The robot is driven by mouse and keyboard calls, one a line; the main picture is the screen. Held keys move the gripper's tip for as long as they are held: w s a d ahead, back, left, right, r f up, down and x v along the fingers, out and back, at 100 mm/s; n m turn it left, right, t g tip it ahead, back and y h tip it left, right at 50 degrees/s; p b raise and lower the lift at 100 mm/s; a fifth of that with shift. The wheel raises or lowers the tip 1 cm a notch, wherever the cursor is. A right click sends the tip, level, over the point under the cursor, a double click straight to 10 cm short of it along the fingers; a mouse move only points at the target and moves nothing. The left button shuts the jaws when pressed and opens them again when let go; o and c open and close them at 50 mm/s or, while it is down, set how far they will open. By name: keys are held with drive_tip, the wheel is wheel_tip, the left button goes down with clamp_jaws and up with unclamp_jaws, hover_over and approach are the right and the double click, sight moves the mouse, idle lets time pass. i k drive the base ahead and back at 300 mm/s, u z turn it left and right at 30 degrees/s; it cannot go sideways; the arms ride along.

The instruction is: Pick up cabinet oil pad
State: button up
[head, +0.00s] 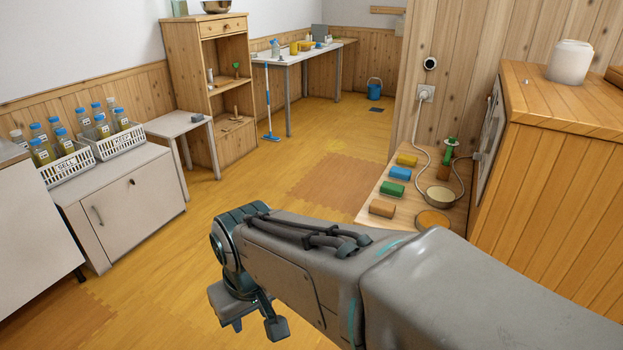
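I cannot tell which thing is the cabinet oil pad. On the low wooden surface at right lie a yellow block (407,160), a blue block (399,173), a green block (391,188) and a brown block (382,208). A flat round orange piece (433,219) lies near them, partly hidden by my arm. My gripper (257,326) hangs over the floor at the lower middle, left of and apart from these things. Its two fingers are apart with nothing visible between them.
A round bowl (439,196) and a green-topped bottle (446,158) stand beside a cable on the low surface. A wooden cabinet (545,190) bounds the right. White crates (68,166) of bottles stand on a white cabinet (120,205) at left. The middle floor is clear.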

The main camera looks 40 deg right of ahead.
sight(387, 189)
drive_tip(key=z, duration=0.1)
drive_tip(key=i, duration=1.15)
drive_tip(key=z, duration=0.8)
drive_tip(key=i, duration=1)
drive_tip(key=z, duration=1.4)
drive_tip(key=i, duration=0.5)
drive_tip(key=z, duration=0.45)
